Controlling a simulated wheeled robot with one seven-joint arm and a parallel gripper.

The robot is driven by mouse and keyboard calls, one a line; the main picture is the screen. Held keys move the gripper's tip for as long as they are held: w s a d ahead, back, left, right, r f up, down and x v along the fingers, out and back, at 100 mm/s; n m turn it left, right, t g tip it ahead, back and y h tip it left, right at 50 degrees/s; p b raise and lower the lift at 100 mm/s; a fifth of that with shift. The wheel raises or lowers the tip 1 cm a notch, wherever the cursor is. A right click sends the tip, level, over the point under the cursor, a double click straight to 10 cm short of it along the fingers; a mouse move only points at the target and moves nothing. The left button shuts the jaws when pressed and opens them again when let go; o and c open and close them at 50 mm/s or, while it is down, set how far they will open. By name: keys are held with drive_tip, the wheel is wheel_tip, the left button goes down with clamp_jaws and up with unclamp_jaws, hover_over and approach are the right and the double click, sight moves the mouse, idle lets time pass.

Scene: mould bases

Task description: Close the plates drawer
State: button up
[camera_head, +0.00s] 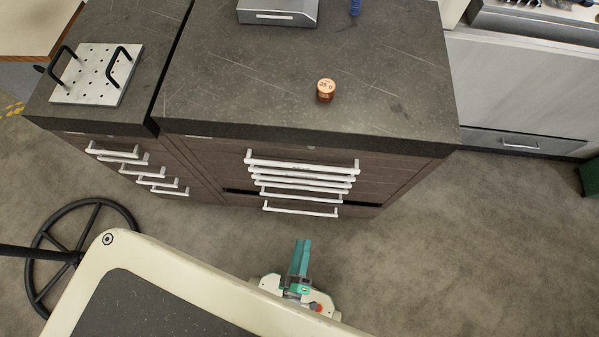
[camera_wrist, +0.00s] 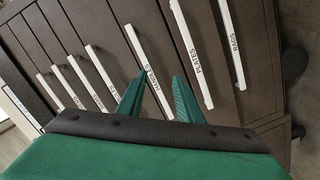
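The plates drawer has a long white bar handle (camera_wrist: 189,50) marked "PLATES" in the wrist view. It is second from the floor end of the stack. In the head view, a dark gap (camera_head: 238,190) shows low on the cabinet front, so a low drawer stands slightly out; I cannot tell for certain which one. My gripper (camera_wrist: 161,75) has its two green fingers apart with nothing held between them. In the wrist view they point at the drawer fronts, left of the plates handle. In the head view my gripper (camera_head: 302,242) is low, in front of the cabinet, apart from the handles.
The drawer cabinet (camera_head: 225,75) carries a copper cylinder (camera_head: 326,92) on its dark top. A second drawer cabinet at left holds a perforated plate (camera_head: 97,75) with two black handles. A black handwheel (camera_head: 40,265) is at lower left. The floor (camera_head: 480,240) at right is clear.

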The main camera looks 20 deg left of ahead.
wheel_tip(320, 180, down, 9)
drive_tip(key=w+a+n+y, duration=0.2)
drive_tip(key=a+n, duration=0.1)
drive_tip(key=n, duration=0.5)
drive_tip(key=x, duration=1)
drive_tip(key=shift+w+t, duration=0.2)
drive_tip(key=shift+t, duration=0.1)
drive_tip(key=shift+d, duration=0.15)
drive_tip(key=shift+c, duration=0.4)
drive_tip(key=shift+w, duration=0.1)
clamp_jaws()
